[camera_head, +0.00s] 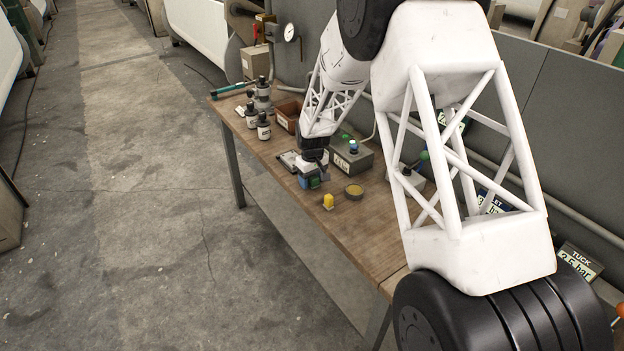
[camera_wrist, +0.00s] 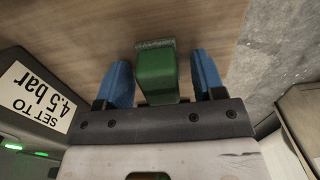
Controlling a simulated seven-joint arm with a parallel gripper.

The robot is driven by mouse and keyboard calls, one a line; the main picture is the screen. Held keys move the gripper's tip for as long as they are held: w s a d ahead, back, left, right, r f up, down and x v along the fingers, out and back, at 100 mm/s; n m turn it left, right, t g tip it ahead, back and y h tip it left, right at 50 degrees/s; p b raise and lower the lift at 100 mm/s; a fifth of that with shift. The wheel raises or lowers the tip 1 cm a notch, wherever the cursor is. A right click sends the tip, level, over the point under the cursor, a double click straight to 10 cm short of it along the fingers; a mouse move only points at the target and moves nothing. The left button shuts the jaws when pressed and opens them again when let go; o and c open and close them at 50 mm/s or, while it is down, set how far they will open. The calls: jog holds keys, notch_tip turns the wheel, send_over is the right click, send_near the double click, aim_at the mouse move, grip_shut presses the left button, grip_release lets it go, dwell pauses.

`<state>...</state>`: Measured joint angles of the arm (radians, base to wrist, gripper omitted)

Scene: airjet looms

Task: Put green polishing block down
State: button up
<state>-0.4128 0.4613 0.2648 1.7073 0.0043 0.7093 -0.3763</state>
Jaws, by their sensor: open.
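The green polishing block (camera_wrist: 156,76) is between the two blue fingers of my gripper (camera_wrist: 163,74) in the wrist view. It has a grey, rough-looking strip along its far end. A gap shows on each side, so the fingers are open and apart from it. In the head view the block (camera_head: 315,183) is a small green patch beside the blue fingers of my gripper (camera_head: 309,181), low at the wooden table (camera_head: 365,225). The block seems to rest on the tabletop, but its contact there is partly hidden by the fingers.
A grey box with a blue knob (camera_head: 352,161) is behind, right of my gripper. The table's near right part is clear.

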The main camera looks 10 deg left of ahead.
jog(key=shift+r, duration=0.1)
notch_tip(320, 180, up, 12)
dwell(0.7)
jog(key=shift+r, duration=0.1)
dwell(0.7)
jog(key=s+d+r+m+t, duration=0.1)
jog(key=s+d+r+m, duration=0.3)
jog(key=s+d+r, duration=1.6)
jog(key=s+d+m, duration=0.1)
jog(key=s+d, duration=0.4)
jog(key=s, duration=0.4)
jog(key=s+d+m+t, duration=0.1)
jog(key=s+d, duration=0.3)
jog(key=s, duration=0.6)
jog(key=s+d+f+m, duration=0.1)
jog(key=s+d+m, duration=0.2)
jog(key=s, duration=0.6)
jog(key=shift+s+d+t, duration=0.3)
jog(key=shift+s+d, duration=0.05)
jog(key=shift+d, duration=1)
